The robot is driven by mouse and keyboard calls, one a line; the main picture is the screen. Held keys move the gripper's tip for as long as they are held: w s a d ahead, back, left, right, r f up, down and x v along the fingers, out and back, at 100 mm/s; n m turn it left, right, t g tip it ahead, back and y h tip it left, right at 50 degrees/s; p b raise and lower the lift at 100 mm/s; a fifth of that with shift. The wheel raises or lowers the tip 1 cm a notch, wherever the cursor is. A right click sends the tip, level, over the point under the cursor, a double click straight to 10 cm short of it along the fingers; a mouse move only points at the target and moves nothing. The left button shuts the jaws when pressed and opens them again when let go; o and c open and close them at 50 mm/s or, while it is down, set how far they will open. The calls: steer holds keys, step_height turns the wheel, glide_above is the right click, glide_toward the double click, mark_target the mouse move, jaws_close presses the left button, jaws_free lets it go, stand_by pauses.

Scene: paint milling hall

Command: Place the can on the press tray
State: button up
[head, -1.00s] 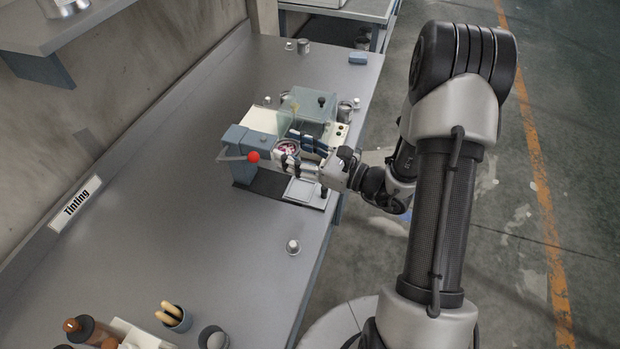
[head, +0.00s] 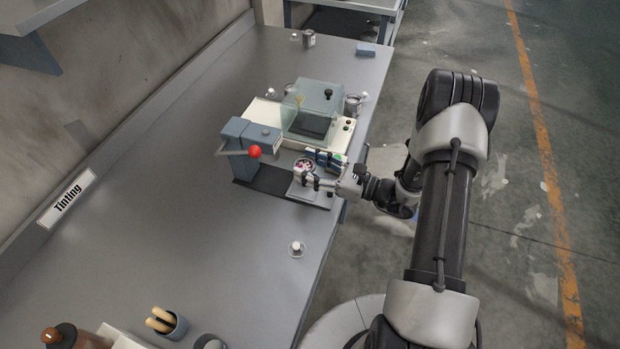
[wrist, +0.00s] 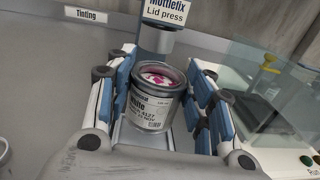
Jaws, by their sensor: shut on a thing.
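The can (wrist: 150,98) is an open metal tin with a white label and pink and white paint inside. In the wrist view it stands between the blue-padded fingers of my gripper (wrist: 155,110), which is shut on it. In the head view the can (head: 303,164) is small and partly hidden by my gripper (head: 318,172). The lid press (head: 243,145) is a grey-blue block with a red-knobbed lever and a dark base. The can is at the front end of that base, over the pale press tray (head: 305,190). I cannot tell whether the can touches the tray.
A cup with wooden handles (head: 167,322) is at the near left. The left middle of the bench is clear.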

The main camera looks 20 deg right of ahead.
steer(key=shift+f+b, duration=0.6)
steer(key=shift+f, duration=1.4)
steer(key=shift+f, duration=0.2)
steer(key=o, duration=1.2)
steer(key=shift+c, duration=0.2)
steer(key=shift+r, duration=0.1)
